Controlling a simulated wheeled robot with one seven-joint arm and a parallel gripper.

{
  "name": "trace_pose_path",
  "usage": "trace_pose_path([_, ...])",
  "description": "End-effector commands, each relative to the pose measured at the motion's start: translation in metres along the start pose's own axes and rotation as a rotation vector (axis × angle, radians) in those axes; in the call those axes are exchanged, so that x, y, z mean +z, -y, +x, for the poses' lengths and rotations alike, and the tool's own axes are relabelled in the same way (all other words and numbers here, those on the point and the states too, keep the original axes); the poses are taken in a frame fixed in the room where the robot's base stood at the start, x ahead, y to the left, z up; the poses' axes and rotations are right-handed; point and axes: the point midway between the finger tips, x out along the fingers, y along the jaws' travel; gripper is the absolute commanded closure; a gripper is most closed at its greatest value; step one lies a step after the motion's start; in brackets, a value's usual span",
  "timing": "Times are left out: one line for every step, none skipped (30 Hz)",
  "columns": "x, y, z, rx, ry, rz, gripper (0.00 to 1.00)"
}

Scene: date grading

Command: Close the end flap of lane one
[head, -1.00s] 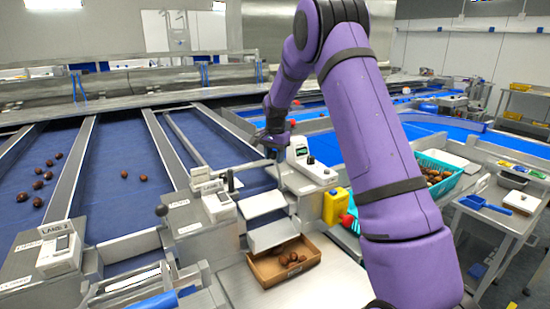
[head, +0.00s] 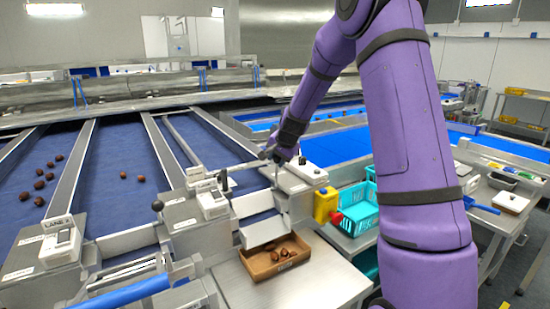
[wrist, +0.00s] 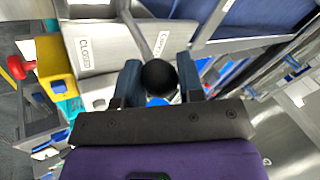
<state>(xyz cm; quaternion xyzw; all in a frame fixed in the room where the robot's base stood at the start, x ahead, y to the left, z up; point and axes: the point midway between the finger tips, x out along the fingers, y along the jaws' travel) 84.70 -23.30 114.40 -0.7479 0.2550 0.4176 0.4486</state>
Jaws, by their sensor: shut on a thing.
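My gripper (head: 275,157) is at the end housing of the lane beside the brown tray; it also shows in the wrist view (wrist: 158,70). It is shut on a round black lever knob (wrist: 158,77), with one dark finger on each side. A metal plate marked CLOSED (wrist: 88,50) lies left of the knob, and an OPEN mark (wrist: 161,43) is above it. In the head view my fingers mostly hide the knob. A pale metal flap (head: 263,231) slopes above the tray. I cannot tell whether it is fully shut.
A brown tray (head: 247,270) with several dates sits on the steel table under the flap. A LANE 2 box (head: 62,240) is at left. My purple arm hides part of the right side.

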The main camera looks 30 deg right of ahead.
Motion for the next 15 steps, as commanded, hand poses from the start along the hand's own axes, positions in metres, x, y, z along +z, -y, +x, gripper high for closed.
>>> trace_pose_path([0.004, -0.008, -0.001, 0.007, 0.007, 0.003, 1.0])
trace_pose_path([0.006, -0.011, -0.002, 0.007, 0.008, 0.003, 1.0])
trace_pose_path([0.008, -0.015, -0.003, 0.008, 0.009, 0.003, 1.0])
trace_pose_path([0.009, -0.017, -0.004, 0.008, 0.009, 0.003, 1.0])
trace_pose_path([0.011, -0.02, -0.005, 0.008, 0.009, 0.004, 1.0])
trace_pose_path([0.012, -0.024, -0.005, 0.009, 0.008, 0.003, 1.0])
trace_pose_path([0.014, -0.026, -0.006, 0.009, 0.008, 0.003, 1.0])
trace_pose_path([0.015, -0.029, -0.006, 0.009, 0.009, 0.004, 1.0])
trace_pose_path([0.017, -0.032, -0.006, 0.01, 0.01, 0.004, 1.0])
trace_pose_path([0.018, -0.034, -0.007, 0.01, 0.01, 0.004, 1.0])
trace_pose_path([0.018, -0.036, -0.007, 0.01, 0.01, 0.003, 1.0])
trace_pose_path([0.02, -0.038, -0.007, 0.009, 0.009, 0.003, 1.0])
trace_pose_path([0.021, -0.04, -0.006, 0.009, 0.009, 0.003, 1.0])
trace_pose_path([0.021, -0.041, -0.006, 0.01, 0.009, 0.004, 1.0])
trace_pose_path([0.022, -0.043, -0.006, 0.009, 0.009, 0.004, 1.0])
